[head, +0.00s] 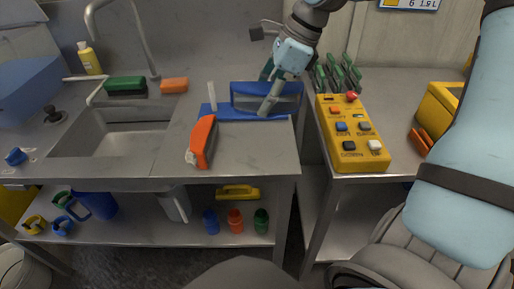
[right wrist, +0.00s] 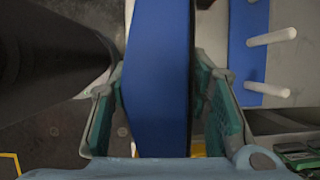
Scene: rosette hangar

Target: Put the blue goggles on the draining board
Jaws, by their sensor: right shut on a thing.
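The blue goggles (head: 240,91), with a dark lens, are between the fingers of my right gripper (head: 268,92) at the back of the counter. In the right wrist view, the blue body of the goggles (right wrist: 158,75) fills the space between the green-padded fingers (right wrist: 160,110). The draining board (head: 208,110) is a blue base with white pegs, partly hidden behind and below the goggles. It also shows in the right wrist view (right wrist: 238,60), to the right of the goggles. I cannot tell whether the goggles touch the board. My left gripper is not in view.
An orange item with a pale side (head: 203,138) lies just in front of the board. The sink (head: 110,140) is to the left. A yellow button box (head: 352,140) and a rack with green-topped things (head: 338,76) stand on the right counter, across a gap.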

